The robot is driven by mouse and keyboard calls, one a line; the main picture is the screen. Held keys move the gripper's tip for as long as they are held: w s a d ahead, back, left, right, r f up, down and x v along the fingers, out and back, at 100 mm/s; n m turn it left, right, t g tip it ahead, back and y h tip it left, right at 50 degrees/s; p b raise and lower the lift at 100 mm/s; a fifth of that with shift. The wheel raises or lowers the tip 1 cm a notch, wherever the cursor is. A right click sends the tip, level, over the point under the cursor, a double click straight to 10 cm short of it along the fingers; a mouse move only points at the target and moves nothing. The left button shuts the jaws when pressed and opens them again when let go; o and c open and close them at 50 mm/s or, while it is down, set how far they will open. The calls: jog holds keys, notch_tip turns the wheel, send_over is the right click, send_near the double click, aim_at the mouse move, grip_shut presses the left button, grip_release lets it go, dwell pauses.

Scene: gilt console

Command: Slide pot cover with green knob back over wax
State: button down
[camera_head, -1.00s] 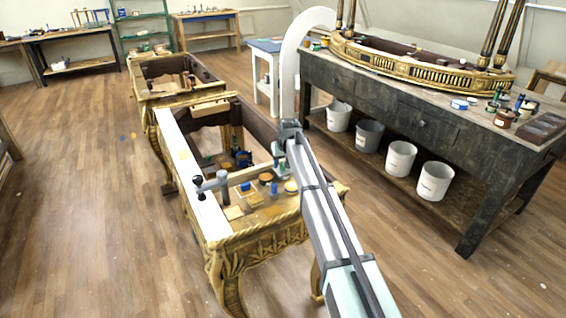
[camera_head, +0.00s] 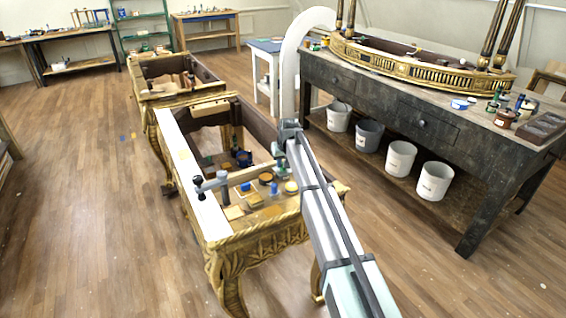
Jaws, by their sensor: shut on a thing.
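My gripper (camera_head: 280,158) is at the far end of my arm, low over the near gilt console (camera_head: 268,232). It is small in view and partly hidden by my arm. It is shut on the green knob of a pot cover (camera_head: 280,171); the cover shows only as a small pale patch below the fingers. A round pot with a yellow top, which looks like the wax (camera_head: 291,187), stands just in front of the cover and slightly to its right. I cannot tell whether the cover overlaps the pot's rim.
A blue-topped item (camera_head: 274,188), an orange-topped pot (camera_head: 265,177) and pale blocks (camera_head: 234,212) stand close by on the console. A grey clamp (camera_head: 211,183) rises at its left rail. A dark workbench (camera_head: 420,115) stands to the right.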

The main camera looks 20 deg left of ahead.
jog(key=w+d, duration=0.5)
jog(key=shift+w+d, duration=0.35)
jog(key=shift+w, duration=0.05)
jog(key=c, duration=0.9)
grip_release()
jog(key=shift+c, duration=0.2)
jog(key=v, duration=1.4)
jog(key=shift+s+f, duration=0.1)
jog(key=shift+f, duration=0.05)
